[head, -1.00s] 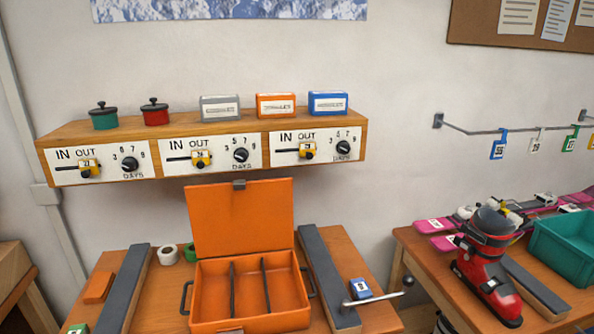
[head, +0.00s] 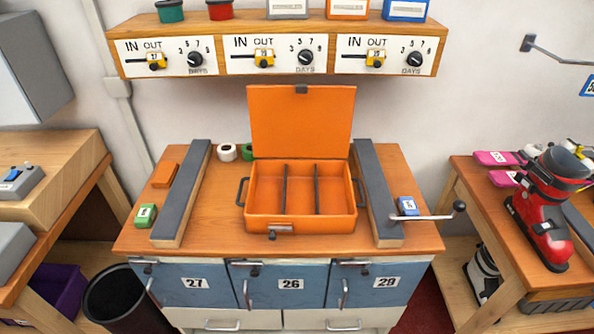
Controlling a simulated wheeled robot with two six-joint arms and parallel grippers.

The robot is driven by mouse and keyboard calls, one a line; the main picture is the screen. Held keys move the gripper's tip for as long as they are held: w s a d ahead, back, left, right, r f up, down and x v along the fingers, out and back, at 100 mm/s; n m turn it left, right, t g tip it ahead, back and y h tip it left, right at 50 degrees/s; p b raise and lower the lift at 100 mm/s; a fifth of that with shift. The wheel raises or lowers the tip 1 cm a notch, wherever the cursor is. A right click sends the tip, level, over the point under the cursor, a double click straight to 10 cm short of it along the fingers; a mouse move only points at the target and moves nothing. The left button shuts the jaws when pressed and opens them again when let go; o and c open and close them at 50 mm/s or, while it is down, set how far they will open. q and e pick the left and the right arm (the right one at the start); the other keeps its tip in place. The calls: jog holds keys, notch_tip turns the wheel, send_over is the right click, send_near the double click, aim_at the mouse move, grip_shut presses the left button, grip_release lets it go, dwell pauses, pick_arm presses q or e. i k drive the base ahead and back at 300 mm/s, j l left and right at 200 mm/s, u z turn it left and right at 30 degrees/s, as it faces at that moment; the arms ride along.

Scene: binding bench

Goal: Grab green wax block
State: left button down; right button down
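A small green block (head: 146,215) with a white label lies at the left front of the wooden bench top (head: 210,232), left of a long grey-topped bar (head: 182,195). Nothing touches it from above. An orange block (head: 164,175) lies behind it, and a blue block (head: 408,205) lies at the right end of the bench. Neither of my grippers shows in the head view.
An open orange case (head: 300,222) with dividers stands mid-bench, its lid raised. A second grey-topped bar (head: 376,195) and a crank handle (head: 458,207) are at right. White tape (head: 227,152) sits behind. A black bin (head: 125,300) stands at front left.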

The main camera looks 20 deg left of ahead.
aim_at(146, 215)
jog(key=j+u, duration=0.15)
jog(key=u, duration=1.4)
